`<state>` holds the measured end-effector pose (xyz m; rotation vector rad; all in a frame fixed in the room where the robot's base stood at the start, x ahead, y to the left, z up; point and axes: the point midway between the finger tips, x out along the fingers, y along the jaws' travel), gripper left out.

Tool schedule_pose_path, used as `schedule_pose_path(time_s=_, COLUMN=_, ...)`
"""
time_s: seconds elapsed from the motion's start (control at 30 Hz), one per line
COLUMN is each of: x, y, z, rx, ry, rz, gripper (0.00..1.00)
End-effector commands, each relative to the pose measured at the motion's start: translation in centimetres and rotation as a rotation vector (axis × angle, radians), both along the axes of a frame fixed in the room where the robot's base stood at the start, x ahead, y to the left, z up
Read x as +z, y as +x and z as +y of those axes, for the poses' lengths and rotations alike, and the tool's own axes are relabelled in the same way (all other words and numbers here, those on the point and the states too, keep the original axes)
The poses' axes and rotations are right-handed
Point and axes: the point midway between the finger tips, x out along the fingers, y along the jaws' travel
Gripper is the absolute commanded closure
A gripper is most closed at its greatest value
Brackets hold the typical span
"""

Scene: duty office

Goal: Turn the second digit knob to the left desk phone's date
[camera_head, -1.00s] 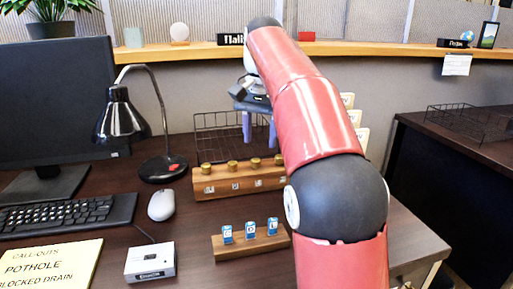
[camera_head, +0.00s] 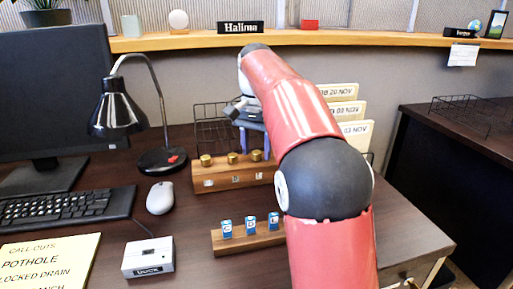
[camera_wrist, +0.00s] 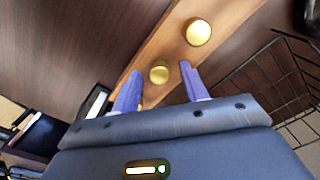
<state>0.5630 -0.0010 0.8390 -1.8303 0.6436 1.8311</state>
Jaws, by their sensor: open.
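A wooden block with a row of brass knobs stands on the desk (camera_head: 225,181); the knobs in sight are the first (camera_head: 206,160), second (camera_head: 232,158) and third (camera_head: 257,155). Small digit windows sit on its front, too blurred to read. My gripper (camera_wrist: 160,70) is open and empty, its purple fingers pointing down at the block. In the wrist view one brass knob (camera_wrist: 159,73) shows between the fingertips, and another (camera_wrist: 198,32) lies beyond them. I cannot tell whether the fingers surround the knob or stay above it. No desk phone is recognisable.
A wire basket (camera_head: 210,125) stands behind the block. Dated cards (camera_head: 340,110) reading NOV stand behind my arm. A wooden holder with blue tags (camera_head: 240,240), a mouse (camera_head: 160,198), a lamp (camera_head: 115,112) and a white box (camera_head: 148,257) are nearby.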

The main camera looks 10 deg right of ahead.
Motion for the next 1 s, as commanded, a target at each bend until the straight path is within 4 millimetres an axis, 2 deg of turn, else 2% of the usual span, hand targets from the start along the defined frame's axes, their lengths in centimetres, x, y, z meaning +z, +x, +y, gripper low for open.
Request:
schedule_pose_path(time_s=0.3, x=-0.32, y=-0.01, z=0.00, rx=0.000, ry=-0.001, rz=-0.001, gripper=0.56)
schedule_pose_path(time_s=0.67, x=-0.30, y=-0.01, z=0.01, rx=0.001, ry=0.000, rz=-0.001, gripper=1.00)
schedule_pose_path(time_s=1.0, x=-0.29, y=-0.01, z=0.01, rx=0.055, ry=0.000, rz=-0.001, gripper=1.00)
